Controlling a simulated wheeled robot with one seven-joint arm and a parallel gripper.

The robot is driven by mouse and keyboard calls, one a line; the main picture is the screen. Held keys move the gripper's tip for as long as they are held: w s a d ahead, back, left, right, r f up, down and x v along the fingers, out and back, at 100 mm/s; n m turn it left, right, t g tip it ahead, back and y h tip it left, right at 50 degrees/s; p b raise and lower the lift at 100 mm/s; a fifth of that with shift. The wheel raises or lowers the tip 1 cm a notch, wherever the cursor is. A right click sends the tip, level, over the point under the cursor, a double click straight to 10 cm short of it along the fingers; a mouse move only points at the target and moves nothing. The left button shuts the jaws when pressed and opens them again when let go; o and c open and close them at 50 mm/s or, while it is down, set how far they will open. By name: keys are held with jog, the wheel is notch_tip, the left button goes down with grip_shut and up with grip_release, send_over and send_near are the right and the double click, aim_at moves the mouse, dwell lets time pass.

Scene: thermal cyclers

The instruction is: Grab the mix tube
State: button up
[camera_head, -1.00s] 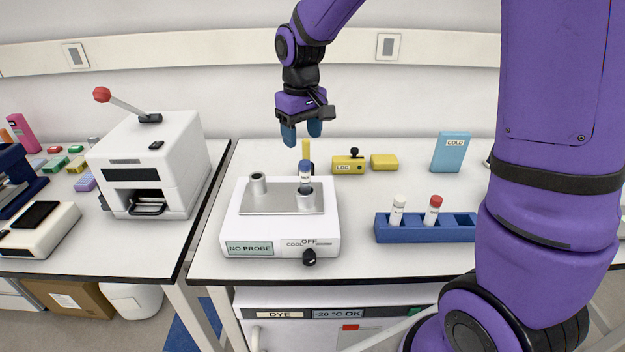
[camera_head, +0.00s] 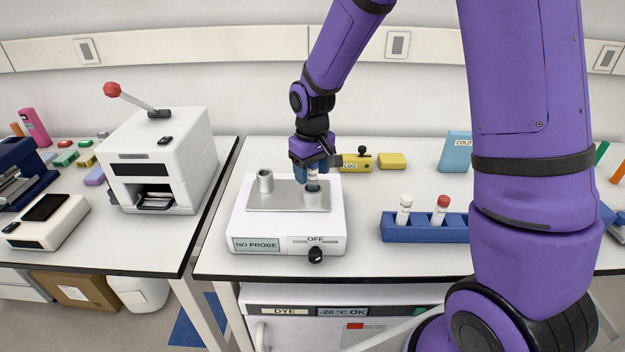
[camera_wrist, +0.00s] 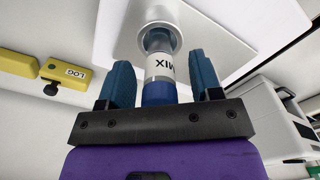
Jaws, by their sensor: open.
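The mix tube (camera_wrist: 160,68) is a clear tube with a blue cap and a white label reading MIX. In the wrist view, the blue fingers of my gripper (camera_wrist: 164,82) stand on either side of the tube, open, with a gap on both sides. The tube's lower end is hidden inside the well.
A blue rack (camera_head: 424,229) with a white-capped and a red-capped tube stands to the right. A yellow LOG block (camera_head: 355,163) is close behind my gripper. A white press machine (camera_head: 160,165) stands further left.

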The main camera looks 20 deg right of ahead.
jog(key=shift+f, duration=0.1)
jog(key=shift+c, duration=0.2)
jog(key=c, duration=1)
